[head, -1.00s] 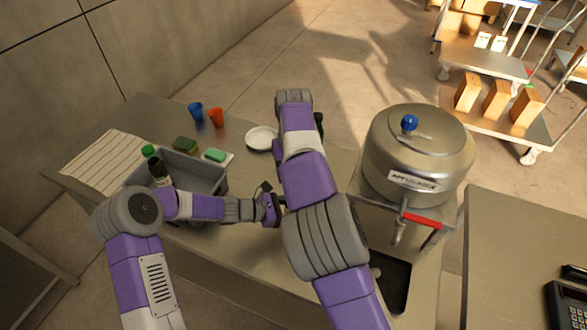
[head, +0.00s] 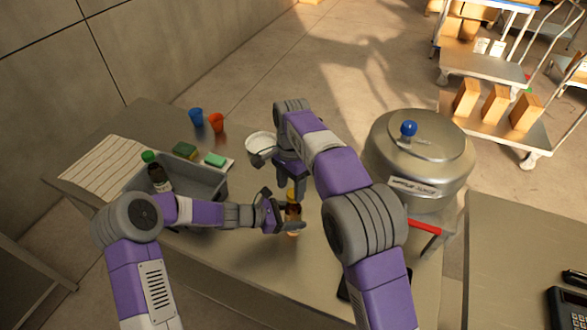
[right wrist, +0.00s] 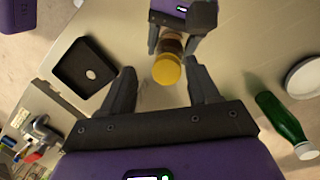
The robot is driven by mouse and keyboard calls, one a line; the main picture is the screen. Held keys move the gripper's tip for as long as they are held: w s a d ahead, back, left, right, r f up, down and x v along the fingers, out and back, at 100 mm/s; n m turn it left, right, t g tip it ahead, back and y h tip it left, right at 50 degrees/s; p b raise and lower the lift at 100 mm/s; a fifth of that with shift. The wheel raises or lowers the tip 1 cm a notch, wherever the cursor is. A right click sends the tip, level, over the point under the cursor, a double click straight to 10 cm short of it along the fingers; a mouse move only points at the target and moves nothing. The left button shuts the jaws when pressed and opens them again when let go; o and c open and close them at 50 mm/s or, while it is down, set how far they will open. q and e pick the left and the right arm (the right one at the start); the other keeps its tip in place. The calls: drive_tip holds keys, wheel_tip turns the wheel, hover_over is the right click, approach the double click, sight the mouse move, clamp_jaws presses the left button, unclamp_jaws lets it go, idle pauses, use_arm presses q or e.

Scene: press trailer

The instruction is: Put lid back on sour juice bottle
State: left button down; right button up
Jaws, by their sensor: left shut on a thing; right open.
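A small brown bottle (head: 292,214) stands on the table in the head view. My left gripper (head: 286,222) is shut on its body from the left. The right wrist view shows the bottle (right wrist: 171,44) with a yellow lid (right wrist: 167,70) at its top; I cannot tell how firmly the lid sits. My right gripper (head: 291,190) points down just above the bottle. In the right wrist view its open fingers (right wrist: 161,72) are on either side of the yellow lid, with gaps between. My left gripper (right wrist: 178,30) also shows there around the bottle.
A grey bin (head: 208,184) with a dark, green-capped bottle (head: 158,178) stands left. A green bottle (right wrist: 281,118) and white plate (right wrist: 305,78) lie near my right gripper. A black tray (right wrist: 86,72) is on the other side. A steel press (head: 418,160) stands right.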

drive_tip(key=n, duration=0.6)
drive_tip(key=shift+s+n, duration=0.15)
drive_tip(key=shift+n, duration=0.25)
drive_tip(key=n, duration=0.4)
drive_tip(key=shift+s, duration=0.1)
drive_tip(key=n, duration=0.4)
drive_tip(key=shift+a+r+n, duration=0.1)
drive_tip(key=shift+r+n, duration=0.1)
drive_tip(key=shift+n, duration=0.1)
drive_tip(key=n, duration=0.4)
drive_tip(key=shift+r, duration=0.25)
drive_tip(key=n, duration=0.4)
drive_tip(key=shift+r, duration=0.35)
drive_tip(key=n, duration=0.3)
drive_tip(key=r+n, duration=0.1)
drive_tip(key=shift+w+n+t, duration=0.25)
drive_tip(key=shift+n+t, duration=0.05)
drive_tip(key=n, duration=0.2)
drive_tip(key=r+n, duration=0.1)
drive_tip(key=n, duration=0.1)
drive_tip(key=shift+w+d+r, duration=0.1)
drive_tip(key=shift+w+d, duration=0.1)
drive_tip(key=shift+d, duration=0.1)
drive_tip(key=n, duration=0.1)
drive_tip(key=r+n, duration=0.1)
drive_tip(key=n, duration=0.1)
drive_tip(key=n+t, duration=0.1)
drive_tip(key=shift+w+d+r+n, duration=0.15)
drive_tip(key=shift+w+r+n, duration=0.1)
drive_tip(key=shift+n, duration=0.15)
